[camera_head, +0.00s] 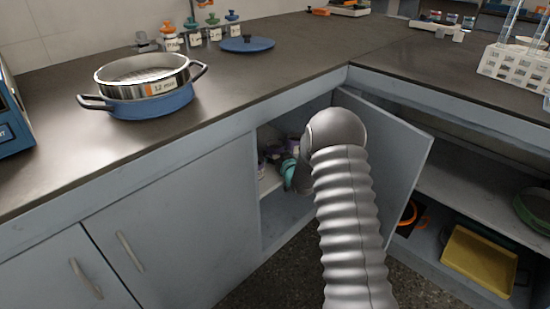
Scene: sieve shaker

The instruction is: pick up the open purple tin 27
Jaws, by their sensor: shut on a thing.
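My arm reaches down into the open corner cabinet (271,207) below the counter. Small purple items (274,151), which look like tins, stand inside the cabinet just left of my wrist. A teal item (289,168) is beside them, close against my wrist. No number can be read on any of them, and I cannot tell which one is the open purple tin 27.
The cabinet door (398,160) stands open to the right of my arm. A sieve in a blue pan (146,95) and a blue lid (247,44) are on the counter. A yellow tray (478,262) lies on the low right shelf. A white tube rack (515,68) stands right.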

